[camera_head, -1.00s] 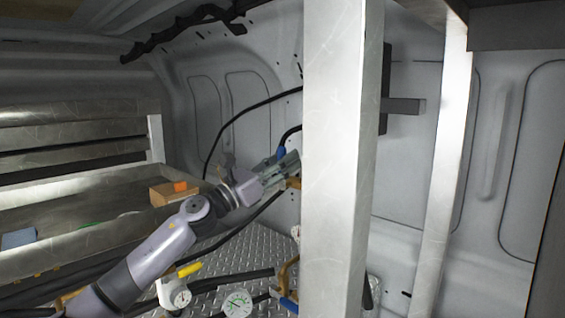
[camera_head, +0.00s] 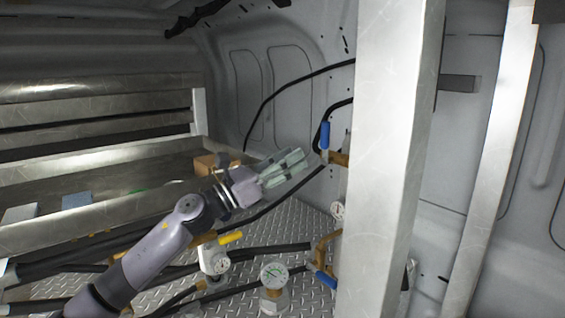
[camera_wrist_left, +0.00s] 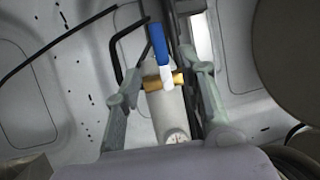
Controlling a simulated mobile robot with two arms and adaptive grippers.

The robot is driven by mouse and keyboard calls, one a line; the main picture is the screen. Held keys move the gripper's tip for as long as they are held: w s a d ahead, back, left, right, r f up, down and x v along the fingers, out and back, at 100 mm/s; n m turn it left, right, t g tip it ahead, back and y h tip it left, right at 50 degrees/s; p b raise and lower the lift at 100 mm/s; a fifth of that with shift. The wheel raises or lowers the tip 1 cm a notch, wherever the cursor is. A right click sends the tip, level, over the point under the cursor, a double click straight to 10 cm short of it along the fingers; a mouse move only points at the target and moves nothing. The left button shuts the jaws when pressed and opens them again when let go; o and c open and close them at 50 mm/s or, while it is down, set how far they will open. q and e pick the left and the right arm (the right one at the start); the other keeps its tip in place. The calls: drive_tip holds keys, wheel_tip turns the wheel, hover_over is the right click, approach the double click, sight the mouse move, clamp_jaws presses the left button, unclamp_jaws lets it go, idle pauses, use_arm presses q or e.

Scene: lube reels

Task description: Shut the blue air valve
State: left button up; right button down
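A blue valve handle (camera_head: 324,136) stands upright on a brass fitting (camera_head: 339,158), just left of the pale post. In the left wrist view the blue handle (camera_wrist_left: 158,42) rises from the brass fitting (camera_wrist_left: 163,81), its lower end white. My left gripper (camera_head: 303,161) is left of and slightly below the handle, apart from it. In the wrist view its two fingers (camera_wrist_left: 169,72) are spread and empty, with the valve showing between them. A second blue handle (camera_head: 321,280) sits lower, on brass piping. My right gripper is not in view.
A wide pale post (camera_head: 385,150) stands just right of the valve. Gauges (camera_head: 273,275), a yellow-handled valve (camera_head: 230,238) and black hoses lie below, over the diamond-plate floor (camera_head: 290,222). Shelving with a cardboard box (camera_head: 205,163) is at left.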

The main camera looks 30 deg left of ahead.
use_arm(q)
drive_tip(key=shift+s+a+f, duration=0.2)
drive_tip(key=shift+s+a, duration=0.05)
drive_tip(key=shift+s, duration=0.25)
